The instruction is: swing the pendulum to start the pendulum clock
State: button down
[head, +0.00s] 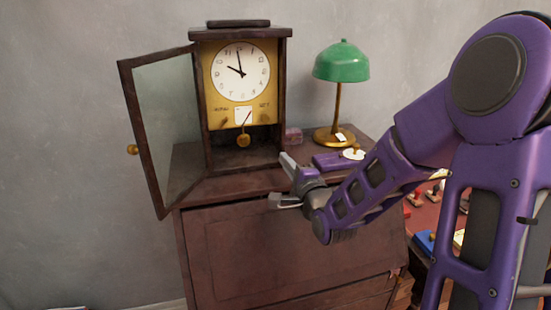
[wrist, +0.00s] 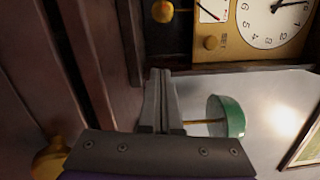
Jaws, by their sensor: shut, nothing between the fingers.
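The pendulum clock (head: 284,95) stands on the dark wooden cabinet, with its glazed door (head: 165,125) open to the left. The brass pendulum bob (head: 243,141) hangs below the gold dial plate (head: 218,108). In the wrist view the bob (wrist: 162,11) shows at the top edge, beyond and apart from my fingertips. The pendulum's swing, if any, cannot be told.
A green lamp (head: 341,62) stands on the cabinet right of the clock and also shows in the wrist view (wrist: 232,117). A small box (head: 293,135) sits between them. The cabinet (head: 230,235) fills the space below my gripper. The open door bounds the left side.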

aim_at(259, 157)
jog(key=x, duration=0.9)
jog(key=shift+s, duration=0.1)
jog(key=a, duration=0.2)
jog(key=shift+s+a+r, duration=0.2)
jog(key=shift+s+a, duration=0.05)
jog(key=shift+a, duration=0.1)
jog(key=shift+a+b, duration=0.3)
jog(key=shift+a, duration=0.2)
